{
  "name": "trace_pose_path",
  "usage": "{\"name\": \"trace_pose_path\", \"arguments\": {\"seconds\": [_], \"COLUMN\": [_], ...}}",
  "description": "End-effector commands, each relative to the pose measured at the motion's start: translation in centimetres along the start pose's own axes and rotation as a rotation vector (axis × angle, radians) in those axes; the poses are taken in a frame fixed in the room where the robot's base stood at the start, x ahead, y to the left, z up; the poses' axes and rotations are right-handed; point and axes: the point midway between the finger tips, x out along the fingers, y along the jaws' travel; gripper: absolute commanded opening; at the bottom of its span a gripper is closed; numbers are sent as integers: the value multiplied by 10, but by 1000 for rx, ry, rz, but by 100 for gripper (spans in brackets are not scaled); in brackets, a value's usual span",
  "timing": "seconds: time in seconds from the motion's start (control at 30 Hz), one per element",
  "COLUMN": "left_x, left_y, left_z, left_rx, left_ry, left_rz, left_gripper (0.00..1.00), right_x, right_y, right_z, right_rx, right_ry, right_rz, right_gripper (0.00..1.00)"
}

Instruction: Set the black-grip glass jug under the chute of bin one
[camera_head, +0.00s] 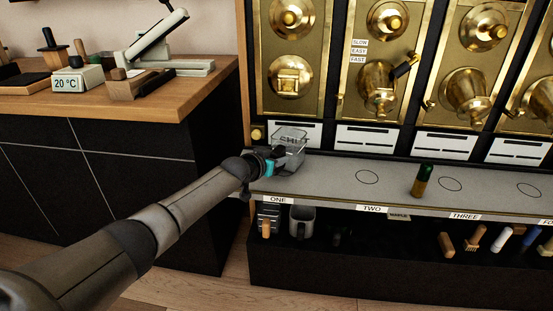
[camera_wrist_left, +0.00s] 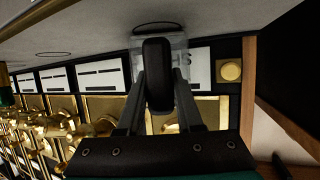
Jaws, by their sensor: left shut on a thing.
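The clear glass jug (camera_head: 291,146) stands upright at the left end of the grey ledge, in front of the bin one column. My left gripper (camera_head: 274,161) comes in from the left and is shut on its black grip. In the left wrist view the grip (camera_wrist_left: 157,75) sits between my fingers and hides part of the glass jug (camera_wrist_left: 180,50) behind it. The jug overlaps the ring mark there; I cannot tell whether its base touches the ledge. Bin one's brass chute (camera_head: 289,82) is above the jug. My right gripper is not in view.
The grey ledge (camera_head: 330,179) carries ring marks and a dark green and gold item (camera_head: 422,182) to the right. Brass chutes of other bins (camera_head: 378,92) project over it. A lower shelf holds a grey mug (camera_head: 301,222) and brushes. A wooden counter (camera_head: 150,105) stands left.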

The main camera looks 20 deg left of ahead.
Motion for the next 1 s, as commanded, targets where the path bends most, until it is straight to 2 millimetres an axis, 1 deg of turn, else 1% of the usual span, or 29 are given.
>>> {"name": "trace_pose_path", "arguments": {"seconds": [0.33, 0.37, 0.6, 0.67, 0.83, 0.87, 1.0], "left_x": [2, 2, 2, 2, 2, 2, 2], "left_y": [0, 0, 0, 0, 0, 0, 0], "left_z": [2, 2, 3, 4, 4, 8, 7], "left_rx": [-1, -1, 0, 0, 0, 0, 0], "left_ry": [6, 6, 3, 2, 1, -6, -4], "left_rz": [1, 1, 1, 0, 0, -1, 0], "left_gripper": [0, 36, 63, 70, 70, 70, 70], "right_x": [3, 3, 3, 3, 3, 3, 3], "right_y": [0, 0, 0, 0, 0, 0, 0], "right_z": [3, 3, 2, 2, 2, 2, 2], "right_rx": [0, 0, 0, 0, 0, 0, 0], "right_ry": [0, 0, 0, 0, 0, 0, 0], "right_rz": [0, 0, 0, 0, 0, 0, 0], "right_gripper": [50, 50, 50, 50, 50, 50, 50]}}
